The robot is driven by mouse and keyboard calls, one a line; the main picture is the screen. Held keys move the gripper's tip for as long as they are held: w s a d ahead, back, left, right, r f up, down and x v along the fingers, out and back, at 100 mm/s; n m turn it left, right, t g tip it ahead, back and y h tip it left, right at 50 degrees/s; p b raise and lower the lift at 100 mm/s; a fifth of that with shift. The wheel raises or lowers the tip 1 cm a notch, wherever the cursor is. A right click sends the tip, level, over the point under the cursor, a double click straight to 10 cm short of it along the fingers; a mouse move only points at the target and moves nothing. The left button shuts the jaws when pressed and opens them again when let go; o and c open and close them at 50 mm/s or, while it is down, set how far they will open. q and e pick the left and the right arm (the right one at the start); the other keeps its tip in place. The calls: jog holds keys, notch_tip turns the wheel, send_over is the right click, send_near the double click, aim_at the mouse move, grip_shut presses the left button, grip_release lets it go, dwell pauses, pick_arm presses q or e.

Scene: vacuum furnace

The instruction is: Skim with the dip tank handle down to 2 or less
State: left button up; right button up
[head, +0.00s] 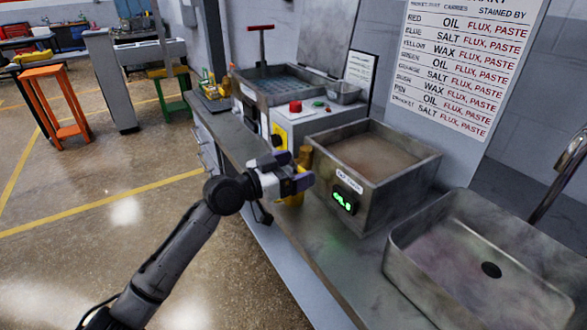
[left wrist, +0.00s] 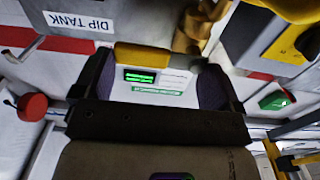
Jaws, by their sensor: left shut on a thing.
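The dip tank (head: 412,184) is an open grey metal box on the bench, filled with a brownish liquid (head: 372,157). A small green-lit display (head: 345,201) sits on its front; I cannot read its figure surely. My right gripper is not in view.
A control box (head: 300,128) with a red button (head: 295,106) stands left of the tank. Behind it is another tank (head: 278,85) with a red T-handle (head: 260,28). A metal sink (head: 480,270) is close on the right.

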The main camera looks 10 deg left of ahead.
pick_arm(q)
jog(key=c, duration=0.3)
jog(key=n+p, duration=0.1)
jog(key=p, duration=0.1)
jog(key=r+n+p, duration=0.1)
jog(key=n+p, duration=0.1)
jog(key=shift+w+r+p, duration=0.1)
jog(key=shift+w+p, duration=0.05)
jog(key=shift+p, duration=0.15)
jog(key=n+p, duration=0.2)
jog(key=shift+w+a+r+n+p, duration=0.2)
jog(key=shift+n+p, duration=0.1)
jog(key=shift+w+a+n+p, duration=0.1)
jog(key=shift+a+n+p, duration=0.05)
jog(key=shift+n+p, duration=0.5)
jog(key=o, duration=1)
jog(key=shift+a, duration=0.1)
